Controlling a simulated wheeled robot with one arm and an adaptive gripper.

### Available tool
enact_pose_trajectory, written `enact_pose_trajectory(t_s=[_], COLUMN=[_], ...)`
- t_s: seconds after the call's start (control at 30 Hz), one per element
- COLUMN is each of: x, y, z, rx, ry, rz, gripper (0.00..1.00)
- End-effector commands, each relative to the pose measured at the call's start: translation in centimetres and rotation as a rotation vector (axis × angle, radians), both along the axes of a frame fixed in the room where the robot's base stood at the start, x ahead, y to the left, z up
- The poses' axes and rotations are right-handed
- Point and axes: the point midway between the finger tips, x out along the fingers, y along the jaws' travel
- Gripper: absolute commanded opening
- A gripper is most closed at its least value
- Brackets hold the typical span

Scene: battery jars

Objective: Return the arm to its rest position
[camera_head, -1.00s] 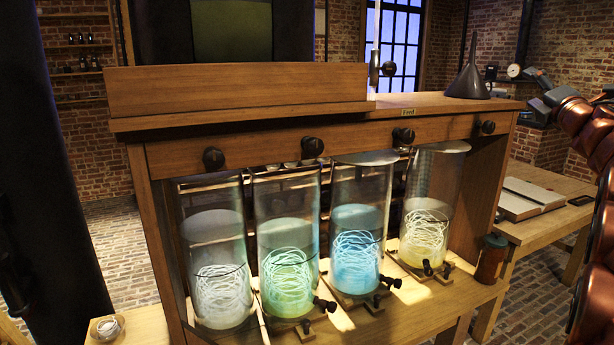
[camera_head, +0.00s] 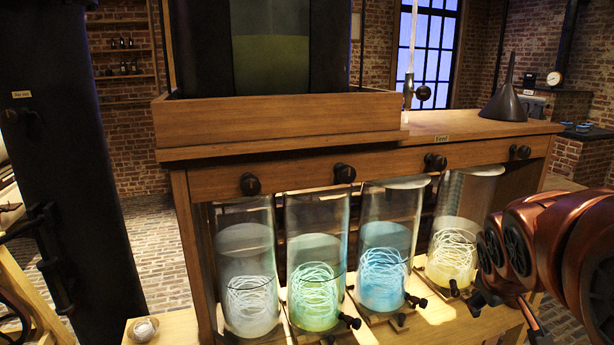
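My arm (camera_head: 550,245) shows as large copper-coloured rounded links at the right edge, in front of the bench's right end. Small dark parts (camera_head: 478,298) at its lower left may belong to my gripper, but its fingers cannot be made out, nor whether it holds anything. Four glass jars stand in a row under the wooden bench: a whitish one (camera_head: 247,270), a green one (camera_head: 315,265), a blue one (camera_head: 385,255) and a yellowish one (camera_head: 455,240) nearest my arm. Each has pale coiled strands inside.
A wooden rail with dark knobs (camera_head: 344,173) runs above the jars. A dark funnel (camera_head: 503,98) stands on the bench top, with a tap (camera_head: 423,93) to its left. A dark column (camera_head: 65,150) stands at the left. A small white dish (camera_head: 143,328) sits at the lower left.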

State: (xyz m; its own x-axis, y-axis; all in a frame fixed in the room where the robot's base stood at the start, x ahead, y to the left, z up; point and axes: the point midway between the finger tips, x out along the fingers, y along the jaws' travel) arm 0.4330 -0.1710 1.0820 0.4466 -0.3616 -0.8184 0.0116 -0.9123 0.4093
Motion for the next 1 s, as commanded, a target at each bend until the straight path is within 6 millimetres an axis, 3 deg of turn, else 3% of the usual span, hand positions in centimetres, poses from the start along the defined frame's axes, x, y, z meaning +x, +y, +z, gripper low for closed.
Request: enact_pose_trajectory(t_s=[0.1,0.3,0.5,0.6,0.7,0.9,1.0], x=[-4.8,-14.1,-21.5,-23.5,-24.2,-24.3,-24.3], y=[4.6,11.4,15.8,16.8,17.2,17.2,17.2], z=[-2.8,-6.7,-8.3,-8.6,-8.7,-8.7,-8.7], rx=[0.119,0.285,0.377,0.397,0.404,0.405,0.405], ry=[0.121,0.354,0.539,0.589,0.608,0.611,0.610], rz=[-0.031,-0.089,-0.128,-0.137,-0.141,-0.143,-0.143], gripper=[0.73,0.73,0.73,0.73,0.73,0.73,0.65])
